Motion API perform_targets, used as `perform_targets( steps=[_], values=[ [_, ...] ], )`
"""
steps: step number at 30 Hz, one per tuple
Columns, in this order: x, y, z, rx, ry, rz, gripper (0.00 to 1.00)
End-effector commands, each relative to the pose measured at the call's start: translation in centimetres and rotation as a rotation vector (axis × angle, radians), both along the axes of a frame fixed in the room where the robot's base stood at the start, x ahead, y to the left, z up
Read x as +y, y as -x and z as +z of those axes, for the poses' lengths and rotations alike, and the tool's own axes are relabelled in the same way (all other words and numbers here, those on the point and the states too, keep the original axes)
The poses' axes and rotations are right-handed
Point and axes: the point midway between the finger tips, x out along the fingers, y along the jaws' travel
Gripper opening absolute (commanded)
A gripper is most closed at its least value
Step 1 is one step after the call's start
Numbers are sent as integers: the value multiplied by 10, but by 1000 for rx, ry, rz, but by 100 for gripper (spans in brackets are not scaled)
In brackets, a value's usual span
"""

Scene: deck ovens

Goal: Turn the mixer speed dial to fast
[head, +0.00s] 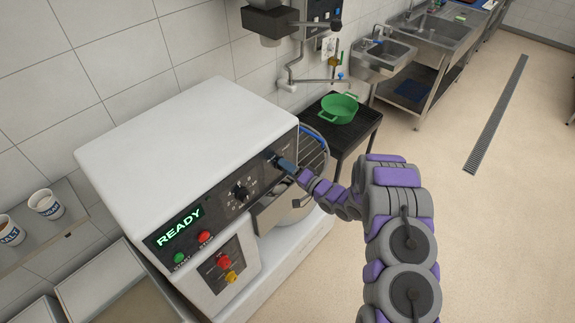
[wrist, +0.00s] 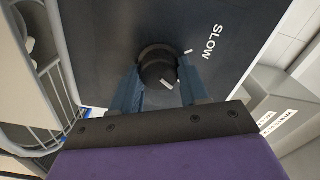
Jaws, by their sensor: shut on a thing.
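The mixer (head: 180,135) is a large white machine with a dark control panel. Its speed dial is a round black knob (wrist: 157,65) with a white pointer mark, near the right end of the panel in the head view. The word SLOW (wrist: 213,42) is printed on the panel to the dial's right in the wrist view. No FAST label shows. My gripper (head: 281,163) reaches the panel from the right. In the wrist view its two blue fingers (wrist: 158,88) stand on either side of the dial, shut on it. The gripper hides much of the dial in the head view.
A wire guard (head: 316,150) stands beside my gripper. A green pot (head: 339,108) rests on a black stand. Floor to the right is clear.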

Motion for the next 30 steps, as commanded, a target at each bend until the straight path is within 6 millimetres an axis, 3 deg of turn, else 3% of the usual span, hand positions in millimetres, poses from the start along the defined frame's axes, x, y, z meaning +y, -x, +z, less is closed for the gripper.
perform_targets(
  steps=[19,20,27,30],
  values=[
    [-3,-3,0,40,-32,-8,14],
    [-3,-3,0,40,-32,-8,45],
    [-1,0,1,39,-31,-4,68],
    [-1,1,1,39,-31,-4,69]
  ],
)
